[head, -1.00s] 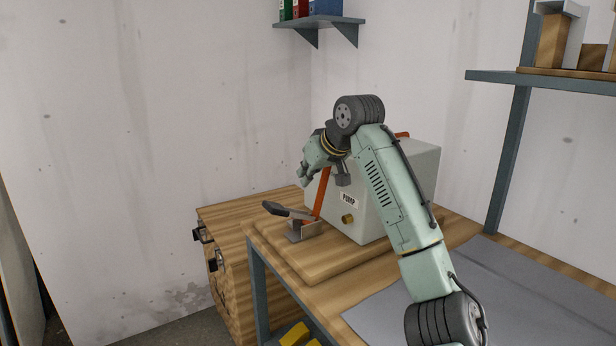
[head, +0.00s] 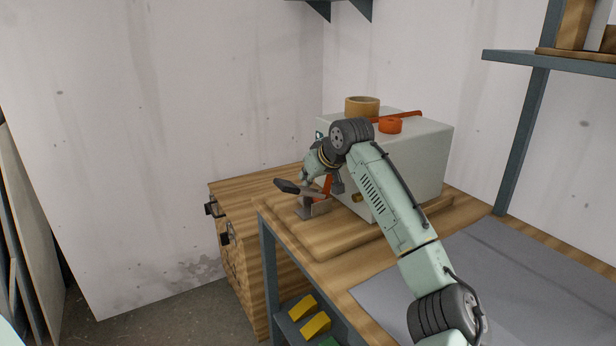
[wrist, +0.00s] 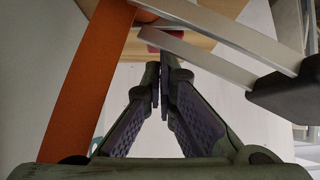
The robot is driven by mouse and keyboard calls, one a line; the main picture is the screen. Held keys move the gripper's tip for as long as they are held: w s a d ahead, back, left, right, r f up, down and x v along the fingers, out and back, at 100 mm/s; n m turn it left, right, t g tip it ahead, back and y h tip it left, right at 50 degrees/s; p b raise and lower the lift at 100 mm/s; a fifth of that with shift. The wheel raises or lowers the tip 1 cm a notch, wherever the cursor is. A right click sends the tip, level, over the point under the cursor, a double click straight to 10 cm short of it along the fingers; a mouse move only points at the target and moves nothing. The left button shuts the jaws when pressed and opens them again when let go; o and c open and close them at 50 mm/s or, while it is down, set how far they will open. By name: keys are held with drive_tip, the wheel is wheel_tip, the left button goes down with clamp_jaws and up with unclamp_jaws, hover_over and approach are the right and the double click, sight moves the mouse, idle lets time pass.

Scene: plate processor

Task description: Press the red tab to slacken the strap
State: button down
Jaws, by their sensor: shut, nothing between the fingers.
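The orange strap (head: 327,186) runs down the front of the pale pump box (head: 420,165) to a metal ratchet buckle (head: 314,208). The buckle's lever has a black handle (head: 287,186) that sticks out to the left. In the wrist view the strap (wrist: 90,75) is at the left, and the metal lever bars (wrist: 225,40) with the black handle (wrist: 290,92) are at the upper right. A dark red tab (wrist: 160,39) shows partly behind the bars, beyond my fingertips. My gripper (wrist: 160,70) is shut and empty, close to the lever; contact cannot be told.
The box stands on a wooden board on the bench (head: 462,205). A grey mat (head: 480,270) covers the bench at the right. A wooden drawer cabinet (head: 240,235) stands to the left.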

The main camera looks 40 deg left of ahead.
sight(307, 191)
drive_tip(key=shift+f, duration=0.1)
drive_tip(key=shift+s+f, duration=0.1)
drive_tip(key=shift+f, duration=1.1)
wheel_tip(307, 191, up, 6)
drive_tip(key=p, duration=0.5)
drive_tip(key=shift+r+p, duration=0.1)
drive_tip(key=shift+p, duration=0.25)
drive_tip(key=b+v, duration=0.3)
drive_tip(key=v, duration=0.6)
drive_tip(key=shift+d, duration=0.4)
drive_tip(key=shift+s, duration=0.15)
